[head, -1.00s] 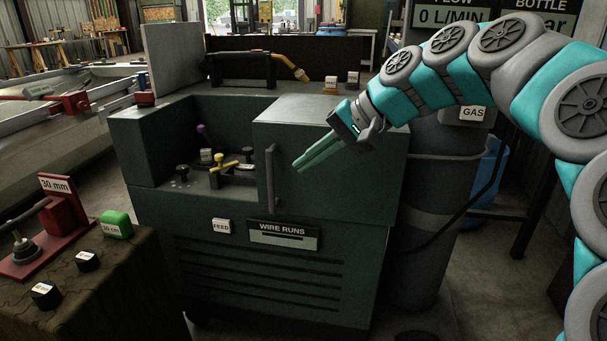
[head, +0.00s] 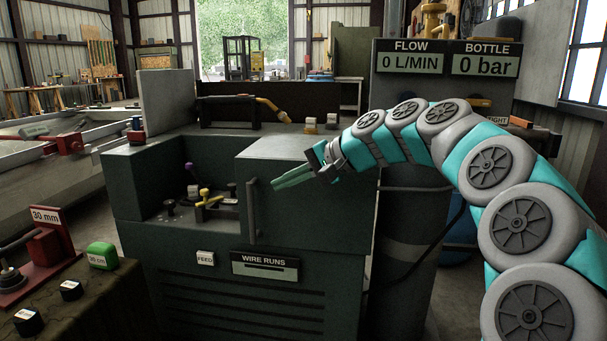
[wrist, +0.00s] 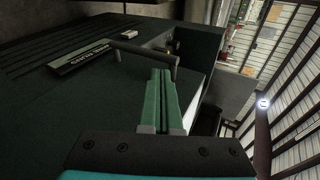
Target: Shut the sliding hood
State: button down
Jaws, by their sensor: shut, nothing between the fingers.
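The sliding hood (head: 310,200) is a dark green box cover over the right part of the machine's top bay. The left part of the bay is uncovered. The hood's upright bar handle (head: 251,210) is on its front at the left edge; it also shows in the wrist view (wrist: 150,52). My gripper (head: 274,185), with green fingers, is shut and empty. It is in front of the hood, just right of the handle's upper part. In the wrist view the fingertips (wrist: 161,72) point toward the handle; I cannot tell whether they touch it.
A torch (head: 272,108) lies behind the hood. A bench with a red clamp (head: 55,245) is at left front.

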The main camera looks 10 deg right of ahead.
aim_at(253, 186)
jog(key=shift+w+a+f, duration=0.1)
jog(key=shift+w+a, duration=0.3)
jog(key=shift+a, duration=0.3)
jog(key=shift+w+a+f, duration=0.1)
jog(key=shift+w+a, duration=0.25)
jog(key=shift+a, duration=0.3)
jog(key=shift+w+a, duration=0.4)
jog(key=shift+a, duration=0.3)
